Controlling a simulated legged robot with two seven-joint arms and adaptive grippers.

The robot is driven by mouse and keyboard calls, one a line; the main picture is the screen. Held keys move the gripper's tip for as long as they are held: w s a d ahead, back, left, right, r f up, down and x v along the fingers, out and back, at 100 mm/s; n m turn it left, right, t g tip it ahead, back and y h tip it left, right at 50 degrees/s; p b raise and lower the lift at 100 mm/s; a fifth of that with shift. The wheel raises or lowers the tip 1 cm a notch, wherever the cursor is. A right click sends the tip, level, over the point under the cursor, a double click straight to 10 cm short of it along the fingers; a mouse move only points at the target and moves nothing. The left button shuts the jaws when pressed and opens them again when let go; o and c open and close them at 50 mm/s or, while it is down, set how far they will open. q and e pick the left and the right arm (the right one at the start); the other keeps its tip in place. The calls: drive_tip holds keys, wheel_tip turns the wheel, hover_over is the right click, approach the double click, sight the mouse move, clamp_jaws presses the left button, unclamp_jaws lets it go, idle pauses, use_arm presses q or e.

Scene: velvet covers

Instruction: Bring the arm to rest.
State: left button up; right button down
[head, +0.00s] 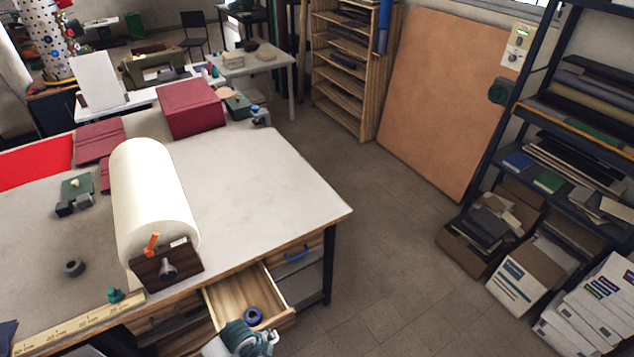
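The only gripper in the head view appears to be my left gripper (262,338), a teal and grey shape at the bottom edge. It is in front of the pulled-out wooden drawer (226,298) of the worktable (285,185). Its fingers are small and partly cut off, so I cannot tell whether they are open or shut. A dark blue ring (253,316) lies in the drawer close to the gripper, and I see no clear contact. My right gripper is not in view.
A large cream roll (152,195) with a dark wooden end block (167,266) lies on the table. A yellow ruler (75,326) runs along its front edge. A maroon box (191,107) stands farther back. Shelves with boxes (524,275) stand at right; the floor between is clear.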

use_arm(q)
drive_tip(key=s+d+r+n+t, duration=0.1)
drive_tip(key=s+d+n+t, duration=0.1)
drive_tip(key=s+n, duration=0.4)
drive_tip(key=s+a+r+n+y, duration=0.2)
drive_tip(key=s+a+n, duration=0.6)
drive_tip(key=n, duration=0.3)
wheel_tip(320, 180, down, 34)
drive_tip(key=s+g+b, duration=0.1)
drive_tip(key=s+b, duration=0.2)
drive_tip(key=b, duration=0.3)
drive_tip(key=s+a+f+g+b, duration=0.1)
drive_tip(key=s+a+f+b, duration=0.2)
drive_tip(key=s+f, duration=1.3)
wheel_tip(320, 180, down, 3)
drive_tip(key=shift+s+a+r+b, duration=0.1)
drive_tip(key=shift+s+a+b, duration=0.05)
drive_tip(key=shift+s+b, duration=0.3)
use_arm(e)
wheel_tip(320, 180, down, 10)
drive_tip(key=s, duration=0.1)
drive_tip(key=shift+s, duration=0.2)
